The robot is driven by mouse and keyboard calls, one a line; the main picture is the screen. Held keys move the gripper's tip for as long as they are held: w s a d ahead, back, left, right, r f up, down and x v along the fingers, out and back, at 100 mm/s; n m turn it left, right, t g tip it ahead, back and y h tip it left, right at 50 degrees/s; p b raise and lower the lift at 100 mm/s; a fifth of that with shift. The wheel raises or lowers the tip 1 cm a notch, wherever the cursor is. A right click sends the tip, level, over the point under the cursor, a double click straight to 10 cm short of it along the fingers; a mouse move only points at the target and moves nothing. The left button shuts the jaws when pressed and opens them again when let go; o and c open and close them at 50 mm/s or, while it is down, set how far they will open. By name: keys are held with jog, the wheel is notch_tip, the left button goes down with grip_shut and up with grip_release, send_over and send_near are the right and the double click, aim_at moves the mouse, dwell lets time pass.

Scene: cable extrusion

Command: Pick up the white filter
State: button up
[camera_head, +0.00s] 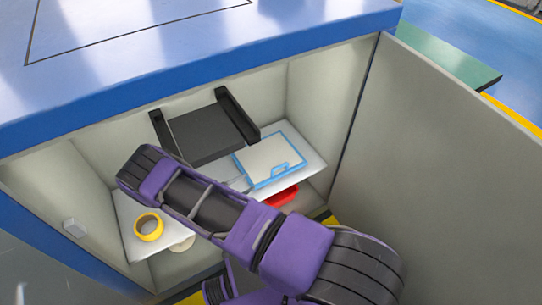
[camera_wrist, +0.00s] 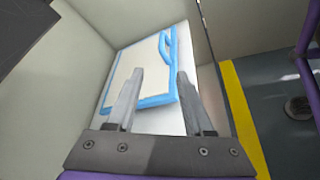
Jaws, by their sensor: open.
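My gripper (camera_wrist: 160,74) is open and empty. Its left finger overlaps the panel in the picture and its right finger is past the blue right edge. I cannot tell the gap between fingertips and filter. In the head view my arm hides most of the gripper.
A black tray-like holder (camera_head: 208,137) stands at the cabinet's back. A yellow tape ring (camera_head: 148,227) lies on the shelf (camera_head: 128,211) at left. A red container (camera_head: 283,196) is below the shelf. The open door (camera_head: 440,165) bounds the right side.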

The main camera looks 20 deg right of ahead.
send_near(278, 167)
jog(key=x, duration=0.3)
jog(key=f+b+x, duration=0.1)
jog(key=x, duration=0.1)
jog(key=shift+w+a, duration=0.25)
jog(key=d, duration=0.2)
jog(key=w+d, duration=0.1)
jog(key=d, duration=0.1)
jog(key=shift+d+f, duration=0.1)
jog(key=shift+f, duration=0.15)
jog(key=shift+w+d+f, duration=0.15)
jog(key=shift+w+d, duration=0.1)
jog(key=shift+d, duration=0.25)
grip_shut()
dwell(0.4)
